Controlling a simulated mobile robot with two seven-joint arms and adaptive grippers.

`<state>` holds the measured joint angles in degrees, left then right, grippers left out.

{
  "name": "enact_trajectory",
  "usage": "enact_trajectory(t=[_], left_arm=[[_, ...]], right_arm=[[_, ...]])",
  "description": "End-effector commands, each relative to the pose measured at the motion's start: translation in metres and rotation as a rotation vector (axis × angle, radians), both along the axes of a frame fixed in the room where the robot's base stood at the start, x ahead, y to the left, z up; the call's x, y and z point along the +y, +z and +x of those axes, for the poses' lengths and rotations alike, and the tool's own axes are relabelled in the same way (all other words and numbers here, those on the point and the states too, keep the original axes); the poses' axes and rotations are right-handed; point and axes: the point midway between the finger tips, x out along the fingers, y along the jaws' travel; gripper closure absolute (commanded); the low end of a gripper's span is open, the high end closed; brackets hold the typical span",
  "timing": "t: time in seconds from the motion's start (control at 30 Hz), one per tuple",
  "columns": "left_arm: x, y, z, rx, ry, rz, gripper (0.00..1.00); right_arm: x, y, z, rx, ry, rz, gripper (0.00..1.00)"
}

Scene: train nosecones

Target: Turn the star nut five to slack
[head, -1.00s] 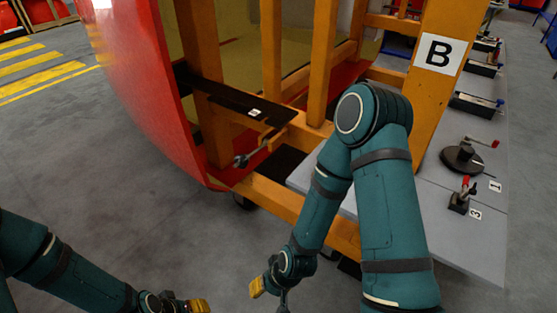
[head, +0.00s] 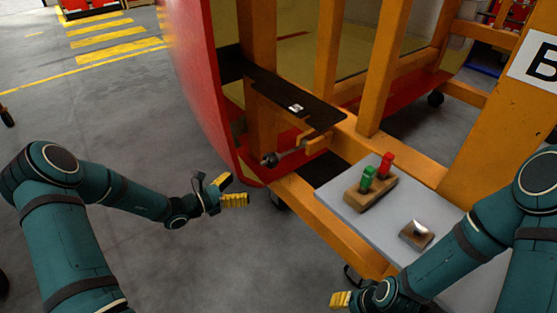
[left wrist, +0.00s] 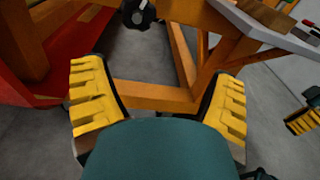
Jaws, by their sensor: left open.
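The star nut (head: 270,159) is a dark knob on the end of a short rod, beside the red nosecone (head: 198,75) and below a black plate (head: 318,112). The plate's small white label is too small to read. In the left wrist view the black lobed star nut (left wrist: 138,14) shows at the top, beyond the fingers. My left gripper (head: 228,191) is open and empty, left of and lower in the picture than the nut, apart from it. Its yellow fingers (left wrist: 157,75) are spread wide. My right gripper (head: 342,299) is at the bottom edge, with its fingers only partly visible.
An orange frame (head: 330,218) holds the nosecone. A grey table (head: 340,197) right of the nut carries a wooden block with green and red pegs (head: 371,186) and a small block (head: 416,235). A post labelled B (head: 535,62) stands right.

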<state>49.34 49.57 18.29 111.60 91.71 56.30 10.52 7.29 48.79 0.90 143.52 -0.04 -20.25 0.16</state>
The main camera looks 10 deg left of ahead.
Motion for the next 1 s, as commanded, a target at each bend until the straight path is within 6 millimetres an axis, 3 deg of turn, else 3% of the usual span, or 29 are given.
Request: enact_trajectory(t=[0.1,0.2,0.8,1.0], left_arm=[[0.023,0.008,0.010,-0.030,0.081,-0.059,0.14],[0.024,0.011,0.017,-0.038,0.097,-0.073,0.14],[-0.042,0.010,0.100,-0.037,0.092,-0.071,0.14],[-0.054,0.010,0.117,-0.036,0.093,-0.070,0.14]], right_arm=[[0.000,-0.003,-0.001,0.002,0.002,0.000,0.53],[0.000,-0.004,-0.001,0.002,0.002,0.000,0.53],[-0.001,-0.022,0.003,-0.007,-0.001,-0.001,0.53],[-0.001,-0.025,0.004,-0.009,-0.001,-0.002,0.53]])
